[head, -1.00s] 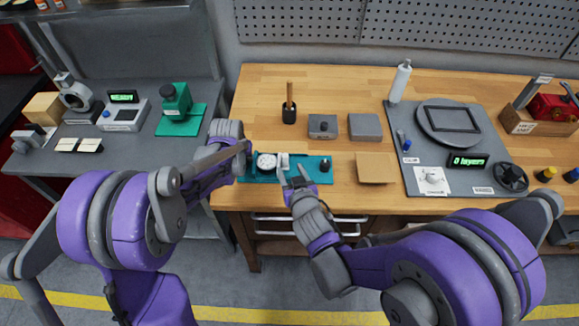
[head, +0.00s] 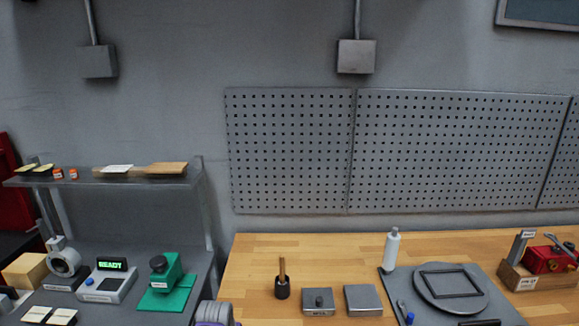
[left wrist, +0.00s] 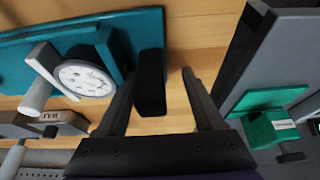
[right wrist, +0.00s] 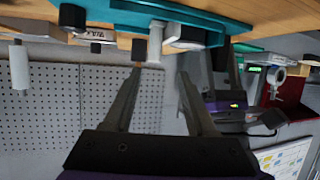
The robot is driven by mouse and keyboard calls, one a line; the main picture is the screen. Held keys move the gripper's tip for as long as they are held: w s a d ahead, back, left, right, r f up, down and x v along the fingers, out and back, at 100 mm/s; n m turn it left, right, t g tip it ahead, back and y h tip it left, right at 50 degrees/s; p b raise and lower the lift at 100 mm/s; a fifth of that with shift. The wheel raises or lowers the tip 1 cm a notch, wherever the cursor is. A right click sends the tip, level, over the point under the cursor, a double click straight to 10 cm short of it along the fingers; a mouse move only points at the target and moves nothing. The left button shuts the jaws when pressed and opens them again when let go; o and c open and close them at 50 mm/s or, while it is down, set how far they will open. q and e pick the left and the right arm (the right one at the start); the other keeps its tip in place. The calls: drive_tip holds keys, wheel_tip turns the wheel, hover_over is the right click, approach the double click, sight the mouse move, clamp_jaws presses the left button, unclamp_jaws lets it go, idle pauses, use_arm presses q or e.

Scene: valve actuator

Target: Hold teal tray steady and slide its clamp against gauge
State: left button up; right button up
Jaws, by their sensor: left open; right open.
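The teal tray (left wrist: 130,32) shows in the left wrist view, with the round white gauge (left wrist: 84,78) and the pale clamp (left wrist: 40,80) on it. A black block (left wrist: 150,82) at the tray's end stands between the fingers of my left gripper (left wrist: 158,72), which is open. In the right wrist view, upside down, the tray (right wrist: 180,14) crosses the top, with the clamp (right wrist: 155,42) beside the gauge (right wrist: 188,36). My right gripper (right wrist: 158,78) is open and empty, its fingertips near the clamp. The tray and both grippers are outside the head view.
The wooden bench (head: 255,262) holds a black cup (head: 282,288) with a wooden handle, two grey blocks (head: 362,299), a white bottle (head: 391,248) and a grey mat with a round plate (head: 425,300). A side table at left holds a green device (head: 168,283) and a READY display (head: 111,265).

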use_arm(q)
drive_tip(key=v, duration=1.1)
use_arm(e)
drive_tip(key=s+d+r+m+g+h, duration=0.1)
drive_tip(key=s+d+g+h, duration=0.1)
drive_tip(key=d, duration=0.4)
drive_tip(key=s+d+r+m+g+h, duration=0.1)
drive_tip(key=s+d+r, duration=0.15)
drive_tip(key=d, duration=0.35)
use_arm(q)
drive_tip(key=s+a+t, duration=0.1)
drive_tip(key=s+t, duration=0.1)
drive_tip(key=s, duration=2)
drive_tip(key=shift+a+f, duration=0.2)
drive_tip(key=shift+f, duration=0.2)
use_arm(e)
drive_tip(key=s+d+m+g, duration=0.1)
drive_tip(key=s+d+g, duration=0.2)
drive_tip(key=s, duration=0.9)
drive_tip(key=d, duration=0.3)
drive_tip(key=shift+s+d+r+g+h, duration=0.15)
drive_tip(key=shift+s+d+g+h, duration=0.15)
drive_tip(key=shift+s+d+g, duration=0.1)
